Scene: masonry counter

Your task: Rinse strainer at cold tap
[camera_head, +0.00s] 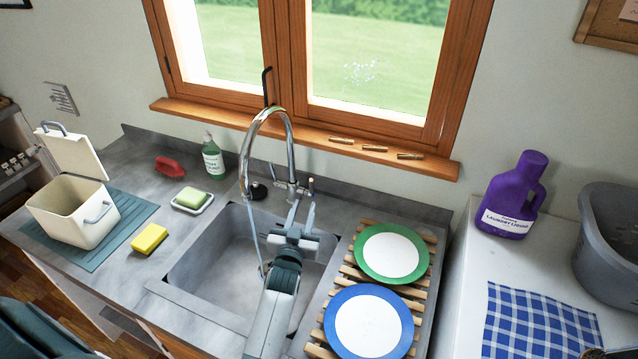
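The chrome tap (268,112) arches over the grey sink (215,270). A thin pale bluish stream runs from its spout down into the sink. A small upright lever (311,185) stands at the right of the tap's base. My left gripper (302,208) is over the back right of the sink, its fingers apart and pointing at the tap's base, just below the lever. I cannot tell whether it touches the tap. I cannot make out a strainer; my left arm hides part of the sink. My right gripper is not in view.
A rack with a green-rimmed plate (391,254) and a blue-rimmed plate (368,322) stands right of the sink. Left are a yellow sponge (150,239), a soap dish (193,201), a green bottle (213,158) and a lidded cream bin (73,210). A purple jug (512,198) stands far right.

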